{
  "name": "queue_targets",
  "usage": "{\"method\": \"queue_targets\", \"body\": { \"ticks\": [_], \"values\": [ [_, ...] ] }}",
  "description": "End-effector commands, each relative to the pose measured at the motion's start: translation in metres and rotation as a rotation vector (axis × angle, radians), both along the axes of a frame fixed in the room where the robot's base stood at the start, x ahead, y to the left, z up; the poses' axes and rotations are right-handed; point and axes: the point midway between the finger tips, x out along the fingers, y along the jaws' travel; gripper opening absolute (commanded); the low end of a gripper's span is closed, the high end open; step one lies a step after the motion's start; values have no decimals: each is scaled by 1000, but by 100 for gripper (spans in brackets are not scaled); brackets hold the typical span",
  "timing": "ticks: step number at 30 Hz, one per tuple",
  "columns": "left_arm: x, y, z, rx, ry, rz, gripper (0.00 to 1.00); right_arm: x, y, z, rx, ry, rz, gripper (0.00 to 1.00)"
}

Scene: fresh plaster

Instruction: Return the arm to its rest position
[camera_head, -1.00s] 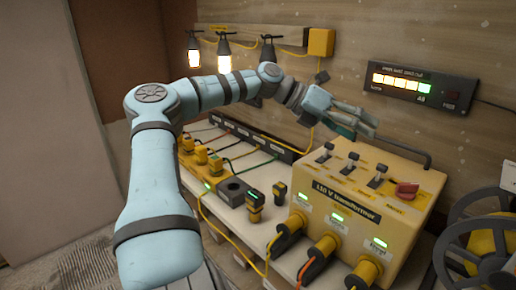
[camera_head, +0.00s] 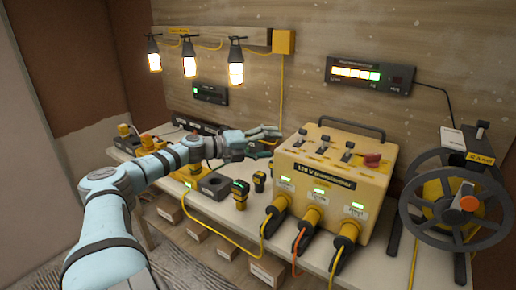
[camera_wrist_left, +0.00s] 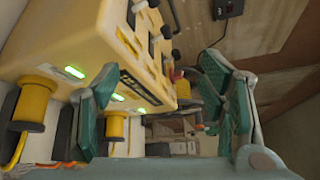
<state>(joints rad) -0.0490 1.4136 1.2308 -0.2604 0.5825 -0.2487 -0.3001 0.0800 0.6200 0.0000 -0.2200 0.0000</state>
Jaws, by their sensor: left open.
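My left arm reaches in from the left in the head view, over the left part of the workbench. My left gripper (camera_head: 264,142) is open and empty, just left of the yellow transformer (camera_head: 335,175). In the left wrist view the two green-padded fingers of the gripper (camera_wrist_left: 165,110) stand wide apart. The transformer (camera_wrist_left: 65,30) fills the upper left of that view, with green lights on its face. My right gripper does not show.
Three lit lamps (camera_head: 190,66) hang on the wall. A lit display (camera_head: 370,75) is mounted at right. A cable reel (camera_head: 455,200) stands right of the transformer. Yellow plugs (camera_head: 240,192) and a grey block (camera_head: 214,185) stand on the bench. Cardboard boxes (camera_head: 268,270) lie below.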

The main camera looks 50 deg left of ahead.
Motion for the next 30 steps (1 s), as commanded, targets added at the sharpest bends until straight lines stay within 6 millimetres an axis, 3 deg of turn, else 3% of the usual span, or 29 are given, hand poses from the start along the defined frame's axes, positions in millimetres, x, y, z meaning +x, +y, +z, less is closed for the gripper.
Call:
{"method": "queue_targets", "body": {
  "ticks": [6,24,26,29,30],
  "values": [
    [2,5,-11,-40,3,32,65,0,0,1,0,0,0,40],
    [4,2,-16,-52,4,36,65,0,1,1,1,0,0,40],
    [6,-4,-29,-90,8,58,65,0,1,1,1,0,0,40],
    [9,-30,-83,-255,30,164,65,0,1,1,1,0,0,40],
    [6,-47,-114,-358,53,239,65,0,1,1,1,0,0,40]
  ]
}}
